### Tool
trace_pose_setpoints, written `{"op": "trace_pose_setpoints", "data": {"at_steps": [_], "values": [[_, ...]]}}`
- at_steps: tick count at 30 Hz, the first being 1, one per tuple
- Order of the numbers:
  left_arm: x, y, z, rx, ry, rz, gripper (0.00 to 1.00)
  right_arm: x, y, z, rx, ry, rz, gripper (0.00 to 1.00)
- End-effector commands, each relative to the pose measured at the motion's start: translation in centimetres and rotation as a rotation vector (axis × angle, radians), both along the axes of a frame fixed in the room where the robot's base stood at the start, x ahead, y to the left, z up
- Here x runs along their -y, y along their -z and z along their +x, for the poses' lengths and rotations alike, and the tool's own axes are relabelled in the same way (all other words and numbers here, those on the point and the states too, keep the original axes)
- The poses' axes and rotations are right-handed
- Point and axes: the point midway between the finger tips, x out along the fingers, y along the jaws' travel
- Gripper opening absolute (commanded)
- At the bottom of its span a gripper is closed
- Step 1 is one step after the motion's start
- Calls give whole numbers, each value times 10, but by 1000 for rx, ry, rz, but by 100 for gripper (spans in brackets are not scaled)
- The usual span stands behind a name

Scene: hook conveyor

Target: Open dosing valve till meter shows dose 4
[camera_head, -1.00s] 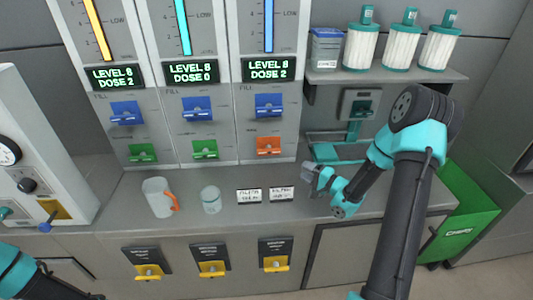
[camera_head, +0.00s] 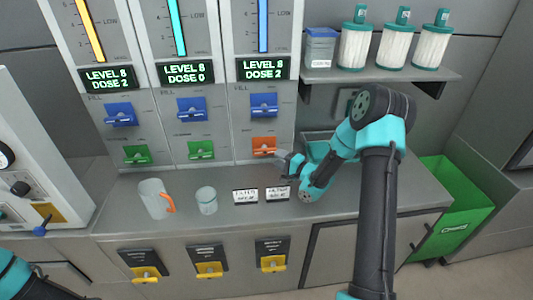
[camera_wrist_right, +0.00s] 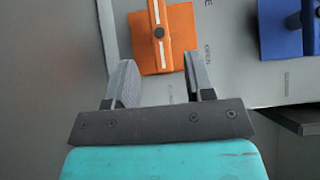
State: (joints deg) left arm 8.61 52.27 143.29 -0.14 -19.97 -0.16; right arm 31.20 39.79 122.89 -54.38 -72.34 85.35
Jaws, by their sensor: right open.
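The right column's meter (camera_head: 264,69) reads LEVEL 8, DOSE 2. The middle meter (camera_head: 188,73) reads LEVEL 8, DOSE 0, and the left one (camera_head: 107,79) LEVEL 8, DOSE 2. An orange valve (camera_head: 264,147) sits low on the right column, below a blue fill valve (camera_head: 264,105). My right gripper (camera_head: 280,154) is open and empty, just right of the orange valve in the head view. In the right wrist view, the orange valve (camera_wrist_right: 145,55) lies ahead, between and beyond the two spread fingers (camera_wrist_right: 160,70), apart from them. My left gripper is out of frame.
Green valves (camera_head: 201,150) sit low on the other columns. A mug (camera_head: 153,198), a glass jar (camera_head: 206,201) and two small labels (camera_head: 245,196) stand on the counter below. A shelf (camera_head: 380,79) with filters is at upper right, above my right arm.

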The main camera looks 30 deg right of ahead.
Motion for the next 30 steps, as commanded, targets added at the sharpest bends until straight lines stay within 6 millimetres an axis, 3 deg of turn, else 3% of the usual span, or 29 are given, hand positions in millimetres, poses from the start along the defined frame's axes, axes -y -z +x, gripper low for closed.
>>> {"op": "trace_pose_setpoints", "data": {"at_steps": [6,12,24,30], "values": [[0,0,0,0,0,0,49,-15,0,35,2,-3,0,49],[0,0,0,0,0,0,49,-23,0,58,1,-2,-1,49],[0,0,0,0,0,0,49,-25,0,65,0,1,0,49],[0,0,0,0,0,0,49,-25,0,65,0,0,0,31]]}}
